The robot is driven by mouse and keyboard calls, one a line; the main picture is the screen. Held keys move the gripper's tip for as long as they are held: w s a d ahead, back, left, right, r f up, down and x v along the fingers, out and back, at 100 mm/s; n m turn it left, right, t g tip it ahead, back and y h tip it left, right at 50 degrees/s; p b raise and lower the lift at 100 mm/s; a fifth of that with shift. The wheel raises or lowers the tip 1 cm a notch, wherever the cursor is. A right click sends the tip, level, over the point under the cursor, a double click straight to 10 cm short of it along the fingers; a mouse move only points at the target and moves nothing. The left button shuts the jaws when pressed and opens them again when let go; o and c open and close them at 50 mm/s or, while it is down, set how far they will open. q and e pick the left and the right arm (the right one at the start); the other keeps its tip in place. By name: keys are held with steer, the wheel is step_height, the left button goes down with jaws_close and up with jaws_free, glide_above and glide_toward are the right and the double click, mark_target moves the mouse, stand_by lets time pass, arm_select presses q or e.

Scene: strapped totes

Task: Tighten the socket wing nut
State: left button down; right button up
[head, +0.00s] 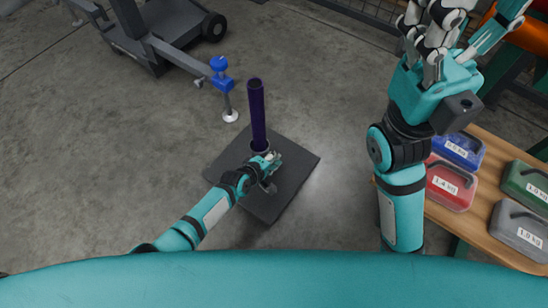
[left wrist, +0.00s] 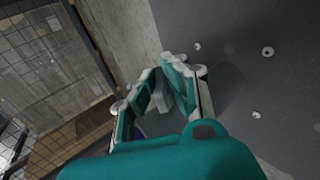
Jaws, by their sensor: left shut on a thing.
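A dark purple pole (head: 257,115) stands upright in a socket (head: 260,147) on a dark square base plate (head: 290,175) on the floor. My left gripper (head: 270,166) is low at the near side of the socket, just above the plate. In the left wrist view my left gripper (left wrist: 164,95) is shut on a small pale grey piece (left wrist: 160,99), which looks like the wing nut; the fingers hide most of it. My right gripper (head: 432,45) is raised at the upper right, away from the socket; its finger opening is unclear.
A wooden bench (head: 465,220) at the right holds a blue tote (head: 462,146), a red tote (head: 449,186), a green tote (head: 527,183) and a grey tote (head: 518,232). A grey wheeled frame (head: 165,35) with a blue clamp (head: 221,75) stands behind left. The left floor is clear.

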arm_select(q)
steer(key=c, duration=1.4)
jaws_free()
steer(key=shift+c, duration=0.2)
steer(key=shift+s, duration=0.1)
steer(key=v, duration=1.2)
